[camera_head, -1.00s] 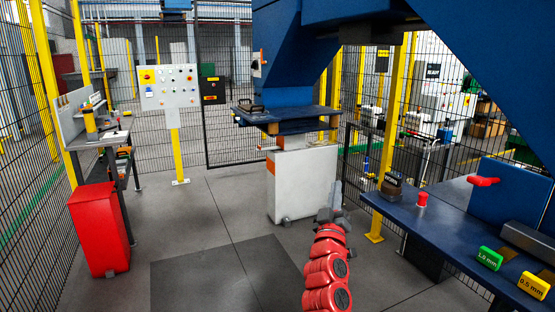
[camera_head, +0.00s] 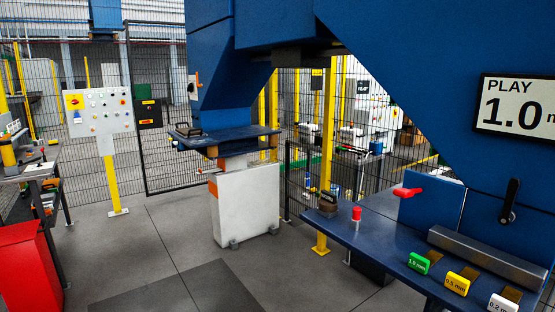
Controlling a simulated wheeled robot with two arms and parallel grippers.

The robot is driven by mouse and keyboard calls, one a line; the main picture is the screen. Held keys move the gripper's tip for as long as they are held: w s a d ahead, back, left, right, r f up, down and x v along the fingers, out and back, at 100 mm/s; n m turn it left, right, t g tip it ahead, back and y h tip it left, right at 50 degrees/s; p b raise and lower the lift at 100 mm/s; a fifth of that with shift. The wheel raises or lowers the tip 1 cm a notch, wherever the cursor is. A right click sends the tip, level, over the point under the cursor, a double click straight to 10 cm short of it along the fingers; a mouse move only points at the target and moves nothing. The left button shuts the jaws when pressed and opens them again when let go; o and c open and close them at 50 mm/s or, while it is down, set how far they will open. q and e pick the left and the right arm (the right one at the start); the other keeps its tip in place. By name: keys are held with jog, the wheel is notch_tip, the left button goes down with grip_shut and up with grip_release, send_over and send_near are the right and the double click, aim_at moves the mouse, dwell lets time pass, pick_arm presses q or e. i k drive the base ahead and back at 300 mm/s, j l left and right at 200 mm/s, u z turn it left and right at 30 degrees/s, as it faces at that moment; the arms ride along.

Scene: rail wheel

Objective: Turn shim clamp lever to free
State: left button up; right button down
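A black lever (camera_head: 509,200) is mounted on the blue machine front at the right, above the shim tags. It stands nearly upright, leaning a little. I cannot tell from any label which of the two is the shim clamp lever. Below the black lever a grey bar (camera_head: 486,252) lies along the blue bench. Tagged shims stick out before it: green 1.0 mm (camera_head: 419,263), yellow 0.5 mm (camera_head: 457,283) and white 0.2 mm (camera_head: 503,303). Neither of my grippers shows.
A display (camera_head: 516,106) reads PLAY 1.0. A red button (camera_head: 356,213) and a dark block stand on the blue bench (camera_head: 372,235). A white pedestal (camera_head: 247,205), a control panel (camera_head: 100,111) and a red cabinet (camera_head: 28,265) stand around open grey floor.

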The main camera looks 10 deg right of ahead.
aim_at(505, 217)
jog(key=z, duration=1.55)
